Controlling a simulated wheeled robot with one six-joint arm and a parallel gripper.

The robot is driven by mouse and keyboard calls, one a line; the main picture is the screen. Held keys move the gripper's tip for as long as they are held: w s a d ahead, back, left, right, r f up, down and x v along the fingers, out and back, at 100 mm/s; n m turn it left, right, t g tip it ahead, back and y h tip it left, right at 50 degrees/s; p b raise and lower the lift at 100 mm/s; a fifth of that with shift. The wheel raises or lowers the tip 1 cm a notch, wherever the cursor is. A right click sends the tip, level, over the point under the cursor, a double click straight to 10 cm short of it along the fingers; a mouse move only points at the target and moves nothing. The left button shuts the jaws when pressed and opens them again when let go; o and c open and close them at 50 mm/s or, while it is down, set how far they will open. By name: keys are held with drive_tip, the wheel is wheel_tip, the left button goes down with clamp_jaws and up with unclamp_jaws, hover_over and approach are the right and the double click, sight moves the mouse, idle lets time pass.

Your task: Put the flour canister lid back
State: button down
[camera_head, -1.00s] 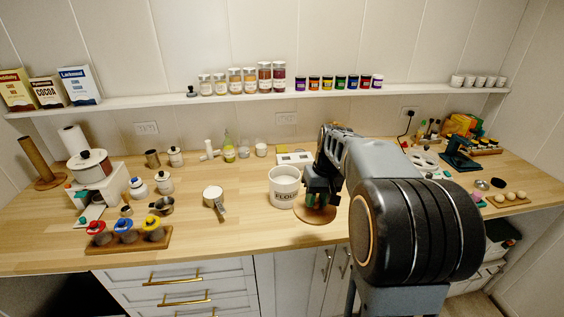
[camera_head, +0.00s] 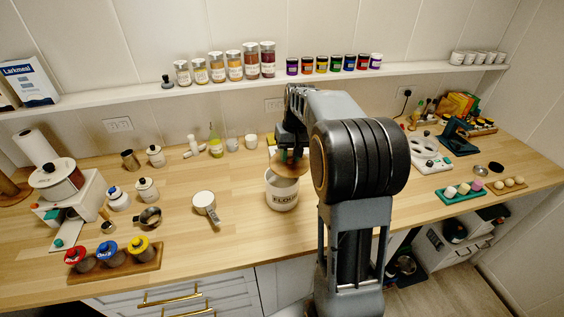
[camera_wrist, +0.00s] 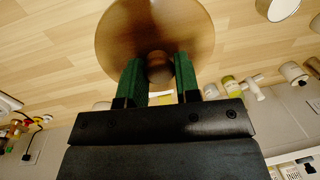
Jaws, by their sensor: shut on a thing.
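The white flour canister (camera_head: 281,196), lettered FLOUR, stands open-topped near the counter's front edge. My gripper (camera_head: 289,150) is shut on the knob of the round wooden lid (camera_head: 290,165) and holds it above the canister, toward its right and back side. In the wrist view the lid (camera_wrist: 125,30) fills the upper middle, with its knob between the green fingers of my gripper (camera_wrist: 159,72). Part of the canister's opening shows below the lid in the head view. The wrist view does not show the canister clearly.
A white measuring cup (camera_head: 204,202) lies left of the canister. A rack with several colour-topped jars (camera_head: 130,264) is at the front left. A white appliance (camera_head: 430,155) stands to the right. The counter just left of the canister is clear.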

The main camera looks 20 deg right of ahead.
sight(283, 168)
drive_tip(key=w+f, duration=0.2)
drive_tip(key=f, duration=0.1)
drive_tip(key=w+f+p, duration=0.1)
drive_tip(key=shift+w+a+f, duration=0.3)
drive_tip(key=shift+a, duration=0.1)
drive_tip(key=shift+s+f, duration=0.1)
drive_tip(key=shift+f, duration=1.6)
drive_tip(key=c, duration=0.8)
unclamp_jaws()
